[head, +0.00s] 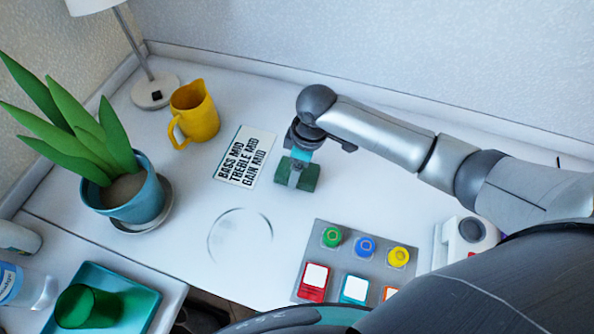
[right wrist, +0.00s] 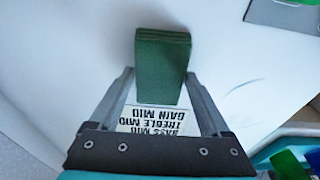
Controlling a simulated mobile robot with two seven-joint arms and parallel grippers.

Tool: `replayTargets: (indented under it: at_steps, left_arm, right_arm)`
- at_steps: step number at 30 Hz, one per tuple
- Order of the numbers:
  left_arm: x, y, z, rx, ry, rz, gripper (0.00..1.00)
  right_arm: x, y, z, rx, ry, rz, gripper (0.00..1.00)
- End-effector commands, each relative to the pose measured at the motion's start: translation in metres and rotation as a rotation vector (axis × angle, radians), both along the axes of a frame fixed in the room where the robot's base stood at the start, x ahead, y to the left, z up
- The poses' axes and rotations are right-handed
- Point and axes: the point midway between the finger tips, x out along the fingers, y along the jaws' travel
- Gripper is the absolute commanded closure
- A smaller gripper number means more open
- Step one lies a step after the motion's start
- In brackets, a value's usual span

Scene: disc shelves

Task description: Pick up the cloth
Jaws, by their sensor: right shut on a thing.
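The cloth is a dark green folded block (head: 308,177) on the white table in the head view, right of a white text card. In the right wrist view the cloth (right wrist: 163,62) sits between the fingertips. My right gripper (head: 296,172) reaches down over it and is shut on it; it also shows in the right wrist view (right wrist: 160,82). I cannot tell whether the cloth is clear of the table. My left gripper is not in view.
The text card (head: 245,156) lies beside the cloth. A yellow pitcher (head: 195,113), lamp base (head: 155,91) and potted plant (head: 133,200) stand left. A grey button panel (head: 345,262) is in front, right of a faint ring (head: 240,209). A teal tray (head: 130,300) is lower left.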

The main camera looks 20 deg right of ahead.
Motion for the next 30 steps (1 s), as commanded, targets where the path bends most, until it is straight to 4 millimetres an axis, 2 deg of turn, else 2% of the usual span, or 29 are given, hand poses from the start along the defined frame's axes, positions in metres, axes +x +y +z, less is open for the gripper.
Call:
replayTargets:
  at_steps: [2,10,17,22,26,30]
  left_arm:
    - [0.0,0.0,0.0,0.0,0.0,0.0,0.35]
    - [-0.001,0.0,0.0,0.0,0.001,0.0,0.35]
    - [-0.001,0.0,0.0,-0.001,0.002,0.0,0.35]
    - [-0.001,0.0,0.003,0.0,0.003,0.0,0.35]
    - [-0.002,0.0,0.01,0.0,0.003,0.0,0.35]
    - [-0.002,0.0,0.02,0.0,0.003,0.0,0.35]
  right_arm:
    - [0.0,0.0,0.0,0.0,0.0,0.0,0.43]
    - [0.0,0.0,0.0,-0.001,-0.001,0.0,0.73]
    - [0.0,0.0,0.001,0.0,-0.001,0.0,0.74]
    - [0.001,0.0,0.009,0.001,-0.003,0.001,0.74]
    - [0.001,0.0,0.026,0.001,-0.004,0.001,0.74]
    - [0.002,0.0,0.055,0.002,-0.004,0.001,0.74]
